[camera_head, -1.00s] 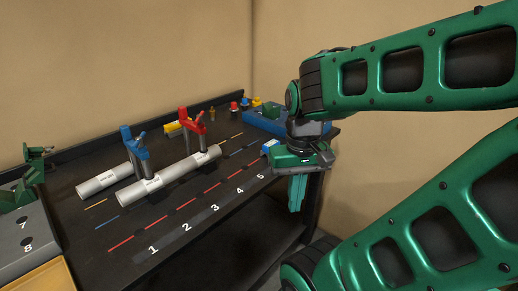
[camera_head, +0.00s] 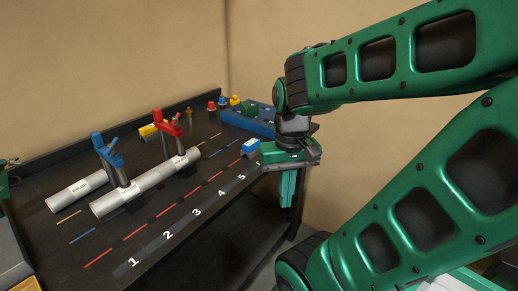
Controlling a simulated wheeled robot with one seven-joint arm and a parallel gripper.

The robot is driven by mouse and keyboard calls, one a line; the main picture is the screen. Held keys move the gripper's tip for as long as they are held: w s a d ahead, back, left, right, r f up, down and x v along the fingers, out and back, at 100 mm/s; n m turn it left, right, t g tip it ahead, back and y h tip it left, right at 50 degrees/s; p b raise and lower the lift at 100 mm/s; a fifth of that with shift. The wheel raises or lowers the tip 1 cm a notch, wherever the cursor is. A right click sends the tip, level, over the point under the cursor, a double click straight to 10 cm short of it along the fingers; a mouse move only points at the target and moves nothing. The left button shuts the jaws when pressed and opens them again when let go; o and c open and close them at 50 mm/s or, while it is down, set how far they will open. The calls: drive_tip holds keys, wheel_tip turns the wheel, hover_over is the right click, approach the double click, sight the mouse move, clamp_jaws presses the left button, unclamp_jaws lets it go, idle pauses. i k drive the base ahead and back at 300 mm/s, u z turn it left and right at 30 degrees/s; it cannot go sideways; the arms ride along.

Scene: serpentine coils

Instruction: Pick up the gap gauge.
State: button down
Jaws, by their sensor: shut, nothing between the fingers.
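I cannot tell for sure which thing is the gap gauge. A small blue and white block (camera_head: 250,147) lies near the right end of the table, past the number 5, and a yellow block (camera_head: 148,131) lies at the back. My gripper (camera_head: 288,190) points down with its teal fingers together and empty. It hangs in front of the table's right end, just right of the blue and white block and apart from it as far as I can see. The gripper body hides part of the table's corner.
A blue clamp tool (camera_head: 108,155) and a red one (camera_head: 168,124) stand at two white pipes (camera_head: 140,188) on the black table (camera_head: 190,235). A blue tray (camera_head: 248,124) and small coloured pieces (camera_head: 222,103) are at the back right. The numbered front strip is clear.

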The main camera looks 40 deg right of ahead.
sight(250, 148)
drive_tip(key=z, duration=0.8)
